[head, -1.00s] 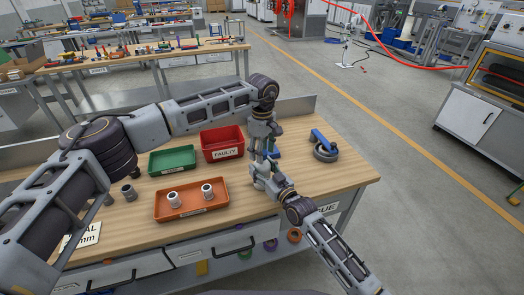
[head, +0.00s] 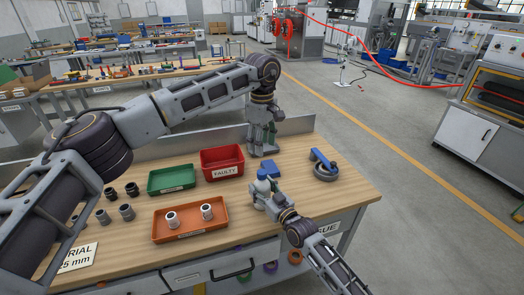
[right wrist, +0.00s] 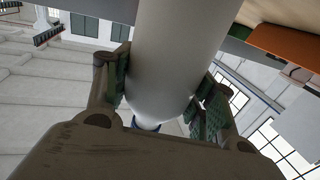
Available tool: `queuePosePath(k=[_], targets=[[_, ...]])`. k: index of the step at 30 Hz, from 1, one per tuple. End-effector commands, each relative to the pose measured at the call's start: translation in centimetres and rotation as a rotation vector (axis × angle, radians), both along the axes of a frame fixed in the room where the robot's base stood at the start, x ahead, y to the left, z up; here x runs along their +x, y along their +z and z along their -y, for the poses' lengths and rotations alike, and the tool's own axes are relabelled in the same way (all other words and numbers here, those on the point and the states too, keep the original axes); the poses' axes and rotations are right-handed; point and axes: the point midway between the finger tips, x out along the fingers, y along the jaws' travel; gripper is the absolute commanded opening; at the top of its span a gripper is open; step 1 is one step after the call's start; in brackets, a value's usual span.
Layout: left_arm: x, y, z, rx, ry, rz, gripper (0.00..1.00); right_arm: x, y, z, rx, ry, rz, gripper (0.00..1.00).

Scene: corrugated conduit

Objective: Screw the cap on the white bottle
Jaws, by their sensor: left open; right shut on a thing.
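The white bottle (head: 263,185) is small in the head view, standing upright and partly hidden by my right gripper. My right gripper (head: 260,198) is shut around it; in the right wrist view the pale bottle (right wrist: 180,60) fills the space between the two fingers. A blue piece (right wrist: 148,124) shows at the bottle's rounded end there; I cannot tell whether it is the cap. My left gripper (head: 262,150) hangs open, pointing down, above and behind the bottle and apart from it. No cap can be made out clearly in the head view.
A red bin (head: 222,175) marked FAULTY, a green bin (head: 171,189) and an orange tray (head: 190,236) with two pale fittings stand left. Dark fittings (head: 126,211) lie farther left. A blue-handled ring tool (head: 326,172) lies right.

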Motion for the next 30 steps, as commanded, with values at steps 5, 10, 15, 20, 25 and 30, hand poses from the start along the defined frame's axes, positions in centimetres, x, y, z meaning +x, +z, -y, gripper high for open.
queuePosePath(k=[5, 10, 15, 20, 25, 30], targets=[[-0.01, 0.52, -0.02, 0.001, 0.000, -0.001, 0.53, -0.01, -0.05, 0.00, 0.000, 0.000, -0.001, 0.00], [-0.02, 0.53, -0.01, 0.001, 0.000, -0.001, 0.53, -0.01, -0.05, 0.00, 0.000, 0.000, -0.001, 0.00], [-0.02, 0.52, -0.01, 0.001, 0.000, -0.001, 0.53, -0.01, -0.04, 0.00, -0.001, 0.000, -0.001, 0.68], [-0.02, 0.51, -0.01, 0.001, 0.000, -0.001, 0.53, -0.01, -0.03, 0.01, 0.000, 0.000, 0.000, 0.81], [-0.02, 0.51, -0.01, 0.001, 0.000, -0.001, 0.53, -0.01, -0.01, 0.01, 0.000, 0.000, 0.000, 0.81], [-0.02, 0.51, -0.01, 0.001, 0.000, -0.001, 0.53, -0.07, -0.02, 0.06, 0.000, 0.000, 0.000, 0.81]])
